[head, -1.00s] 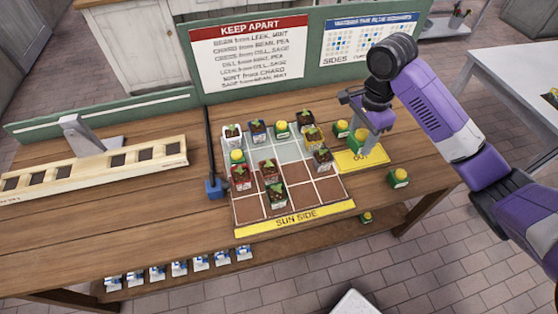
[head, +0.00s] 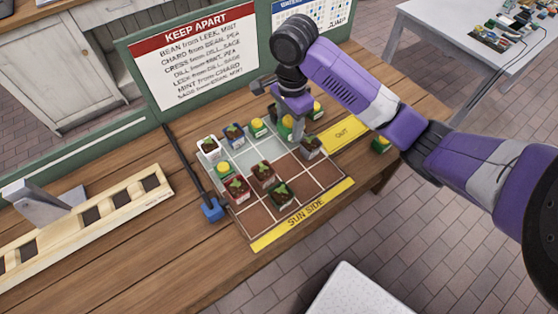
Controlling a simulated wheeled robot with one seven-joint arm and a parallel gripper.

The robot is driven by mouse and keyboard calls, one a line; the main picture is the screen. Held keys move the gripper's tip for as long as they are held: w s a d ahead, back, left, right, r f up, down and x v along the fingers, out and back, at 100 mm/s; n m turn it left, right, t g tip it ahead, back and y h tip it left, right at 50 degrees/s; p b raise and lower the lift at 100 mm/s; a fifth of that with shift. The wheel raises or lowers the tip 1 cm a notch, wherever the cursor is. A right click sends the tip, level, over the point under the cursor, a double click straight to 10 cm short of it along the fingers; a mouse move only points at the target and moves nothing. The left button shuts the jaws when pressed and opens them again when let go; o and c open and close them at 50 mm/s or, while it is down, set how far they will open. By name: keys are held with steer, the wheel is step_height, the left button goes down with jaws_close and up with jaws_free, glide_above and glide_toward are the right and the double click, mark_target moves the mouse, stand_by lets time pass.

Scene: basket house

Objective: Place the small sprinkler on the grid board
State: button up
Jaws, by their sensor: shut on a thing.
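The grid board (head: 318,171) lies on the wooden table with seedling pots standing on several of its squares. My gripper (head: 291,128) is over its far right part, pointing down. It is shut on a small green sprinkler with a yellow top (head: 286,122), partly hidden by the fingers. I cannot tell whether that sprinkler touches the board. Other green and yellow sprinklers stand at the board's back edge (head: 258,127), on its left side (head: 224,170), behind my gripper (head: 316,108) and at the table's right edge (head: 381,145).
A yellow "OUT" pad (head: 341,134) lies right of the board, and a yellow "SUN SIDE" strip (head: 303,214) along its front. A blue-ended rod (head: 211,209) and a wooden tray (head: 92,217) lie to the left. A "KEEP APART" sign (head: 197,55) stands behind.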

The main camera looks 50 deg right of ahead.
steer(key=b, duration=0.6)
glide_above(287, 167)
step_height(287, 167, down, 12)
steer(key=shift+f, duration=0.25)
steer(key=shift+f+b, duration=0.3)
steer(key=shift+f, duration=2.4)
steer(key=o, duration=1.5)
steer(key=shift+f, duration=0.1)
step_height(287, 167, up, 12)
steer(key=p, duration=0.6)
steer(key=shift+a, duration=0.1)
